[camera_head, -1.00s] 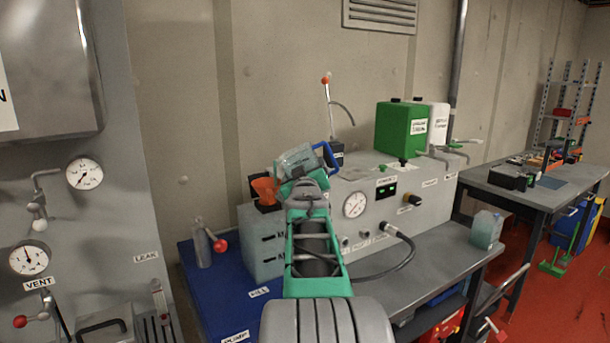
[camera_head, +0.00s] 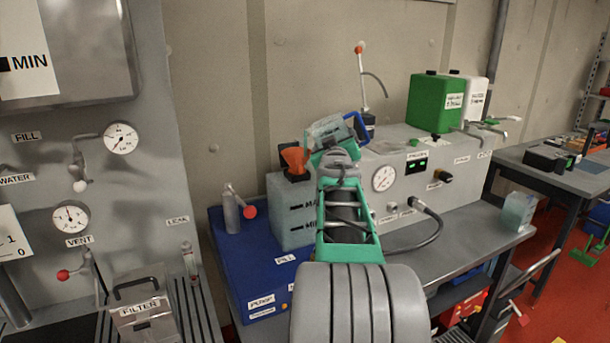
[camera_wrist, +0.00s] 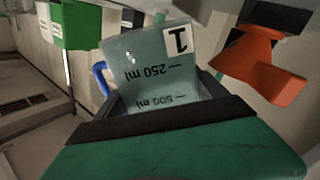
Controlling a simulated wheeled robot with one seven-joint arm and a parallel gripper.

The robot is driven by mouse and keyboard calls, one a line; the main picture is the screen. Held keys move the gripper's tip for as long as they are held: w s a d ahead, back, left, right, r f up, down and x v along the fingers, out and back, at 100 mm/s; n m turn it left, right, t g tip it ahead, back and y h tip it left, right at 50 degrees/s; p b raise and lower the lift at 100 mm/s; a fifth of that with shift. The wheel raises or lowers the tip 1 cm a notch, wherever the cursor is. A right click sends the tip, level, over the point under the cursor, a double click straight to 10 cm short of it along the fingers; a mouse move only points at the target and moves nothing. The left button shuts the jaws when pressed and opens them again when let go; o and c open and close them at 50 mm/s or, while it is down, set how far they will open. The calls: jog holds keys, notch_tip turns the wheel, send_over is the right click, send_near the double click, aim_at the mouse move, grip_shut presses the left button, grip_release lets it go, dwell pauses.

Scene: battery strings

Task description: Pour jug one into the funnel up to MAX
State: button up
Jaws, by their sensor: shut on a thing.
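Jug one (camera_head: 330,130) is a clear, greenish jug with a blue handle. The wrist view shows it upside down, with a "1" label and ml marks (camera_wrist: 150,65). My gripper (camera_head: 335,157) is shut on it and holds it tilted. The orange funnel (camera_head: 293,158) sits on top of the pale tank (camera_head: 290,215), just left of the jug; it also shows in the wrist view (camera_wrist: 260,65). Jug and funnel look apart. The tank has MAX and MIN marks, partly hidden by my arm. I cannot tell the liquid level or whether liquid is flowing.
A grey bench unit with a gauge (camera_head: 384,178) stands right of the tank. Another clear container (camera_head: 518,211) sits at the bench's right end. A small bottle with a red knob (camera_head: 232,212) stands left on the blue base (camera_head: 225,250).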

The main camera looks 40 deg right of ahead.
aim_at(336, 128)
jog(key=shift+r, duration=0.35)
jog(key=shift+s+r+n+b, duration=0.1)
jog(key=shift+r+n+b, duration=0.35)
jog(key=shift+n, duration=0.15)
jog(key=shift+r, duration=0.1)
dwell(0.4)
jog(key=shift+d+r+n+b, duration=0.1)
jog(key=shift+r+n+b, duration=0.3)
jog(key=shift+n, duration=0.4)
jog(key=shift+r, duration=0.1)
dwell(0.4)
jog(key=shift+r+n+b, duration=0.35)
jog(key=shift+r+n, duration=0.1)
jog(key=shift+n, duration=0.35)
dwell(0.5)
jog(key=shift+r+n, duration=0.5)
jog(key=shift+n, duration=0.2)
